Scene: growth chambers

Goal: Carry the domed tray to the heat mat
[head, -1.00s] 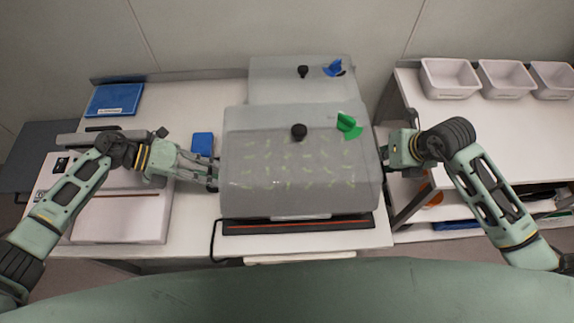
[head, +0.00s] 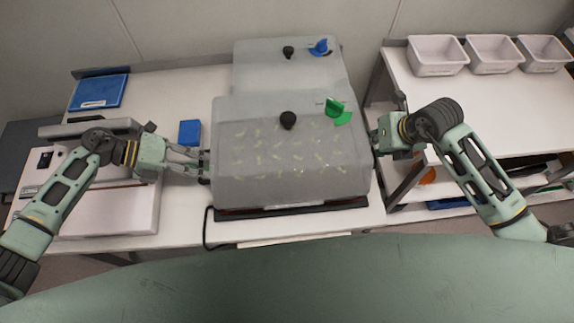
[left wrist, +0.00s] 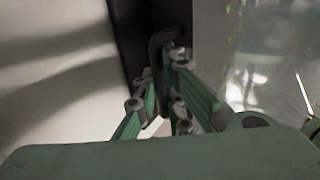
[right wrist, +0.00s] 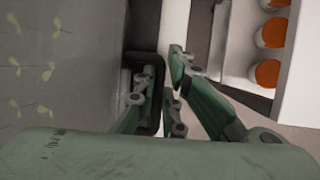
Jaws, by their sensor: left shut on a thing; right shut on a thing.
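The domed tray (head: 255,165) has a cloudy clear dome with a black knob and a green tag, and seedlings show inside. In the head view it is between my two grippers, over the dark heat mat (head: 290,210), whose front edge shows below it. I cannot tell whether it touches the mat. My left gripper (head: 204,166) is shut on the tray's left handle, which also shows in the left wrist view (left wrist: 165,40). My right gripper (head: 374,142) is shut on its right handle, seen dark in the right wrist view (right wrist: 150,60).
A second domed tray (head: 270,70) with a blue tag stands right behind. A blue box (head: 190,132) and a white device (head: 105,205) are to the left. White bins (head: 437,55) stand on the right shelf (head: 480,110), across a gap from the table.

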